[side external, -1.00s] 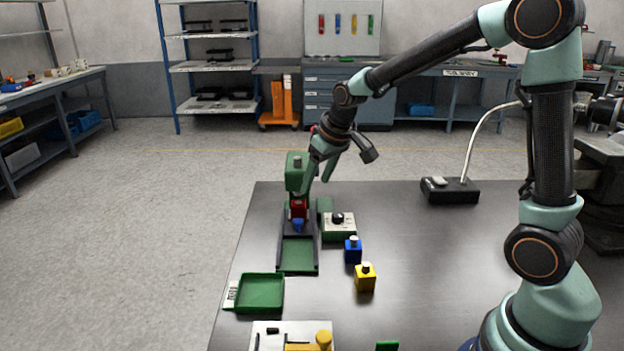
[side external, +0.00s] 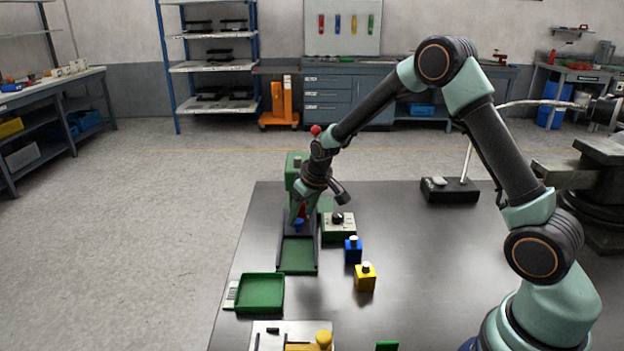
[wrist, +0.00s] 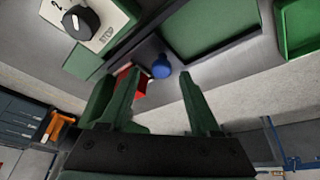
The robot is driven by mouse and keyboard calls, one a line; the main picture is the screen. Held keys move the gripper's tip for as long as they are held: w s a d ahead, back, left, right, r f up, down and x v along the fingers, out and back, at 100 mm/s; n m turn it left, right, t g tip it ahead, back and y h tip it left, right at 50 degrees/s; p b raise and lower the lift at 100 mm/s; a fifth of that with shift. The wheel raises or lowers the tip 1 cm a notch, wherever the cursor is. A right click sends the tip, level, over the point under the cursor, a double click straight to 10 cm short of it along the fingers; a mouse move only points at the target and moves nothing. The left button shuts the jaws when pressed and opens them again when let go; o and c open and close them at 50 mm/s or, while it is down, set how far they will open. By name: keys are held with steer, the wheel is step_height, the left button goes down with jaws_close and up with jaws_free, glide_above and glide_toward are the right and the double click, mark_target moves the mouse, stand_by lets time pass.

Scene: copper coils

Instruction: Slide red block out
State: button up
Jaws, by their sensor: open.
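The red block (side external: 303,210) sits at the far end of a dark-railed channel with a green floor (side external: 297,255), at the foot of a green upright machine (side external: 292,172). A blue knob (side external: 299,224) is on its near side. In the wrist view the red block (wrist: 140,88) is partly hidden behind the left finger, and the blue knob (wrist: 161,67) shows between the fingertips. My gripper (side external: 301,212) is open and low over the block; it also shows in the wrist view (wrist: 158,85). I cannot tell whether a finger touches the block.
A control box with a black dial (side external: 338,225) stands close right of the channel. A blue block (side external: 353,250) and a yellow block (side external: 365,278) stand nearer. An empty green tray (side external: 260,293) lies at the front left.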

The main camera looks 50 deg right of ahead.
steer(key=shift+x, duration=1)
steer(key=shift+a, duration=0.1)
jaws_close()
stand_by(0.7)
